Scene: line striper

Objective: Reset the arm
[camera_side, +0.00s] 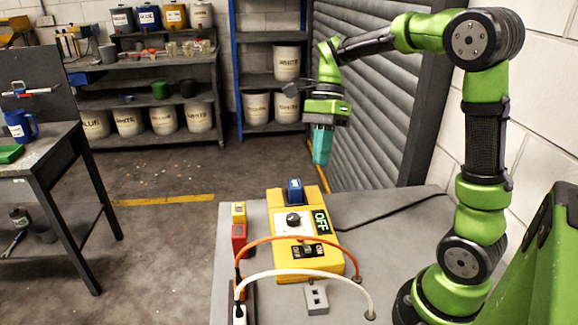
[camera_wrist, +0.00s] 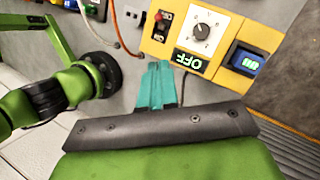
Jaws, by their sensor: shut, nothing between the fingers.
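My green arm reaches over from the right in the side view. My gripper (camera_side: 322,160) has teal fingers that point down and are shut with nothing between them. It hangs in the air, seen just behind and right of the yellow control box (camera_side: 328,262). In the wrist view the teal fingers (camera_wrist: 160,68) lie together below the box's green "OFF" display (camera_wrist: 190,61). The box carries a black dial (camera_side: 293,219) on a white plate, a blue piece (camera_side: 295,191) at its far end and a switch (camera_side: 308,250) near the front.
An orange cable (camera_side: 300,239) and a white cable (camera_side: 300,272) arch over the grey table (camera_side: 410,215). A grey socket block (camera_side: 316,299) sits in front of the box. Yellow and red blocks (camera_side: 239,238) stand left. Shelves with paint buckets (camera_side: 162,119) stand behind.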

